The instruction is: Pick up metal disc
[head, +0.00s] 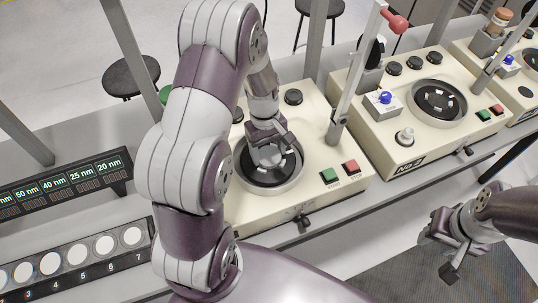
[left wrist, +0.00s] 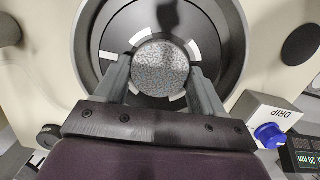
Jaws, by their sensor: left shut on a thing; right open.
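The metal disc (left wrist: 161,67) is round, grey and speckled. In the left wrist view it sits at the centre of the dark round turntable (left wrist: 92,52), which has white marks around the middle. My left gripper (head: 268,155) is over the turntable of the near machine, with its fingers on opposite sides of the disc, shut on it. In the head view the gripper hides the disc. I cannot tell whether the disc is clear of the turntable. My right gripper (head: 447,256) is open and empty at the lower right, beyond the bench's front edge.
The near machine has green (head: 327,175) and red (head: 350,166) buttons and an upright post (head: 345,95). A second machine (head: 400,150) stands to the right. A rack of white discs (head: 77,254) and a thickness display (head: 65,184) are at the left. My left arm covers part of the bench.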

